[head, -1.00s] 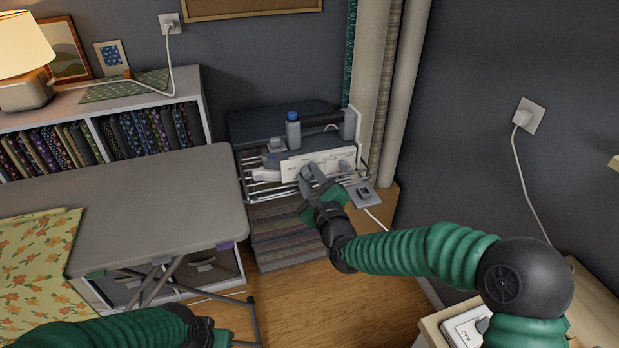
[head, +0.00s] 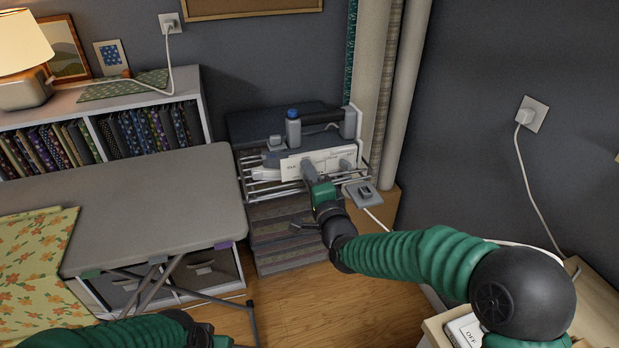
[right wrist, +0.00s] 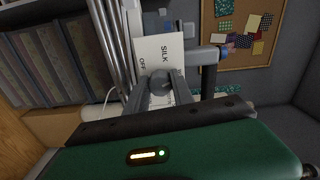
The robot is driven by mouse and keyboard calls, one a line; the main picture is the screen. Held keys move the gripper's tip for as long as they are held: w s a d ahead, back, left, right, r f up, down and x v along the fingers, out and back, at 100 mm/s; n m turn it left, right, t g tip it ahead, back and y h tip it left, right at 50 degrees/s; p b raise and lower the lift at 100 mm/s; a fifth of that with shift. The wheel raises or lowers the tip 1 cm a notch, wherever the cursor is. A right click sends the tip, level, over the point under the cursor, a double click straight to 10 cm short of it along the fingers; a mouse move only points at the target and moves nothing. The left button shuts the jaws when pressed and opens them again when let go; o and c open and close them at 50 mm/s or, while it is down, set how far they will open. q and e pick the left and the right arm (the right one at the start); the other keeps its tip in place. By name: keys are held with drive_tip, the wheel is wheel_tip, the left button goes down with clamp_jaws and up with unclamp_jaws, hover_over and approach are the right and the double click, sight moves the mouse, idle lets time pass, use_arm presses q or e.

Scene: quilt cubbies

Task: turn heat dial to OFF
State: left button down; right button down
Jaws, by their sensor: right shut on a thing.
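The heat dial is a small round grey knob (right wrist: 161,82) in the right wrist view. It sits on a white panel with SILK and OFF printed on it (right wrist: 155,52). The same panel (head: 326,160) is on the front of the grey iron unit in the wire rack in the head view. My right gripper (head: 309,169) reaches to the panel with its fingers shut on the dial (right wrist: 161,88). The fingers hide the dial in the head view, and its pointer cannot be made out. My left gripper (head: 222,342) shows only partly at the bottom edge; its fingers are hidden.
The ironing board (head: 150,205) stands at left with flowered cloth (head: 35,265). A small grey switch box (head: 362,194) with a cord is right of my gripper. Fabric rolls (head: 405,95) stand behind at right. Floor is open in front.

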drive_tip(key=shift+d+f+n+b, duration=0.15)
drive_tip(key=shift+n+b, duration=0.95)
drive_tip(key=shift+n, duration=2.85)
drive_tip(key=shift+a+f+n+b, duration=0.15)
drive_tip(key=shift+n+b, duration=0.9)
drive_tip(key=shift+n, duration=2.95)
drive_tip(key=shift+d+f+n+b, duration=0.2)
drive_tip(key=shift+n+b, duration=0.9)
drive_tip(key=shift+n, duration=2.85)
drive_tip(key=c, duration=1.4)
unclamp_jaws()
drive_tip(key=shift+c, duration=0.2)
drive_tip(key=o, duration=0.4)
drive_tip(key=shift+w, duration=0.1)
drive_tip(key=shift+c, duration=0.2)
drive_tip(key=shift+r, duration=0.15)
